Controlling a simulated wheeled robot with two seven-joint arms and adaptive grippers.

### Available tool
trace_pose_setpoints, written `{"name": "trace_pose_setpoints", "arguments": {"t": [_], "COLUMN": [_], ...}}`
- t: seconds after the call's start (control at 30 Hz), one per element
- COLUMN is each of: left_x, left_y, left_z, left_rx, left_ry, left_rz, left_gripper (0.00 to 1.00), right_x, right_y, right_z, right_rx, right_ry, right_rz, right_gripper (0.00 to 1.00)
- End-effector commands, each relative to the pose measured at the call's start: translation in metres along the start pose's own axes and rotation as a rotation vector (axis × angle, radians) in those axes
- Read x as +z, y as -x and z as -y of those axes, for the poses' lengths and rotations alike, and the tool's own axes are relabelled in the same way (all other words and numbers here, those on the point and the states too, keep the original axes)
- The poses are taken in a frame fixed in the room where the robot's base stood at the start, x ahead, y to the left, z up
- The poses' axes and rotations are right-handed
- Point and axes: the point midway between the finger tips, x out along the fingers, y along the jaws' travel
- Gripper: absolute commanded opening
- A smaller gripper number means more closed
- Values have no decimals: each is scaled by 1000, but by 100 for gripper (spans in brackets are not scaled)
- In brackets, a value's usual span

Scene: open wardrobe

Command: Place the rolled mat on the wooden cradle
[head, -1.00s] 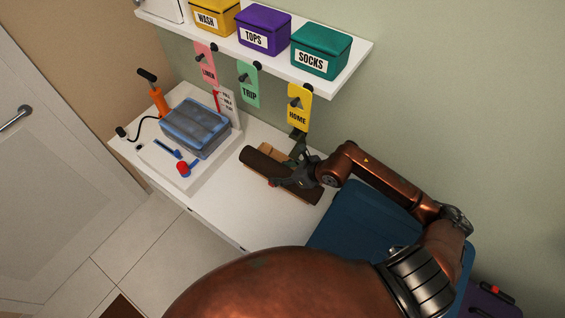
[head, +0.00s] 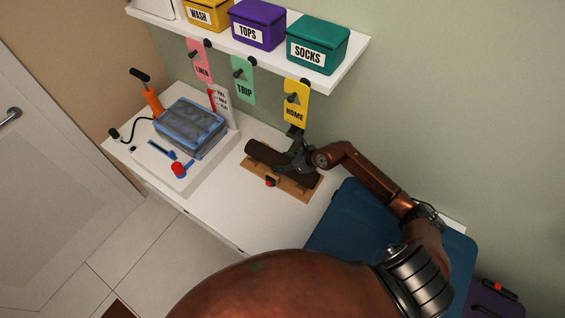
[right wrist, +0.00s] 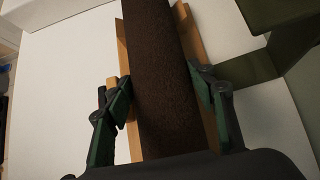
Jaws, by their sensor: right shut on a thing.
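The rolled mat (head: 265,153), a dark brown cylinder, lies lengthwise over the wooden cradle (head: 294,191) on the white tabletop. My right gripper (head: 299,160) is shut on the mat near its right half. In the right wrist view the fingers (right wrist: 160,88) flank the mat (right wrist: 163,50), with light wooden parts of the cradle (right wrist: 122,48) showing on both sides of it. The mat looks lined up with the cradle; I cannot tell if it rests on it. A red part (head: 270,181) sits at the cradle's front. My left gripper is not in view.
A white tray (head: 176,189) with a blue-edged clear case (head: 190,128) stands left. An orange pump (head: 153,100) is behind it. Hanging tags, including a yellow one (head: 297,103), and a shelf (head: 345,72) are above. A blue case (head: 345,230) lies right.

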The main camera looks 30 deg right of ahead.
Motion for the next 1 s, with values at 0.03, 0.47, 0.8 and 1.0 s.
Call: {"name": "trace_pose_setpoints", "arguments": {"t": [0.03,0.47,0.8,1.0], "left_x": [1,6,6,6], "left_y": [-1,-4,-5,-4], "left_z": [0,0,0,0], "left_rx": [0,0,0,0], "left_ry": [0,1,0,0], "left_rz": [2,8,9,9], "left_gripper": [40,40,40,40], "right_x": [-2,-6,-9,-8], "right_y": [-4,-8,-10,-9], "right_z": [0,1,1,1], "right_rx": [0,-2,-2,-2], "right_ry": [-3,0,0,0], "right_rz": [3,4,2,3], "right_gripper": [15,15,58,58]}}
